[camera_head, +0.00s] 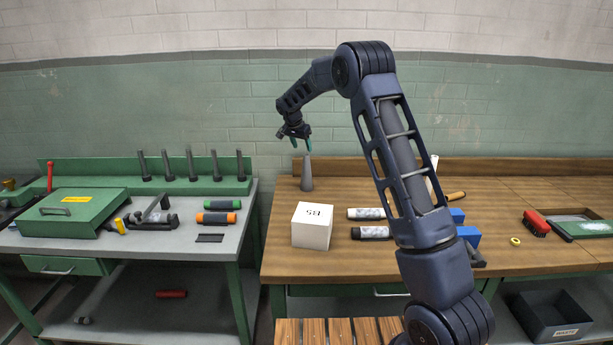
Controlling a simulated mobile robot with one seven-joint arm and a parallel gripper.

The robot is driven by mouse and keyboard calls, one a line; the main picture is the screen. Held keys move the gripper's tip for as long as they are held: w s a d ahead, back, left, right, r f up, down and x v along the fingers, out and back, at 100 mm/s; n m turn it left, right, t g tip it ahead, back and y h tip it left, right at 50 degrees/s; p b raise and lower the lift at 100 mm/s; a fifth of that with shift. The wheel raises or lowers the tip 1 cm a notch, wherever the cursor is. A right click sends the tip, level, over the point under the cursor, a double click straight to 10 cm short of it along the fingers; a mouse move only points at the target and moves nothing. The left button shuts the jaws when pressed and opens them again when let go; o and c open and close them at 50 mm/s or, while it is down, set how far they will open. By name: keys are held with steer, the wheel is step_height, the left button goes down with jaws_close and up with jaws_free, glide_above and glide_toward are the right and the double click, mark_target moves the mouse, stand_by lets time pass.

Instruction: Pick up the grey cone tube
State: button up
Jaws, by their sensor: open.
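The grey cone tube (306,175) stands upright near the back left corner of the wooden bench, narrow end up.
A white block (312,227) stands in front of the cone on the wooden bench (520,187). Black and white cylinders lie right of it, partly behind my arm. A green bench (195,240) with several upright dark pegs and a green box (75,213) is at left.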

mark_target(307, 162)
steer(key=shift+x, duration=5.5)
steer(key=shift+d, duration=0.1)
jaws_close()
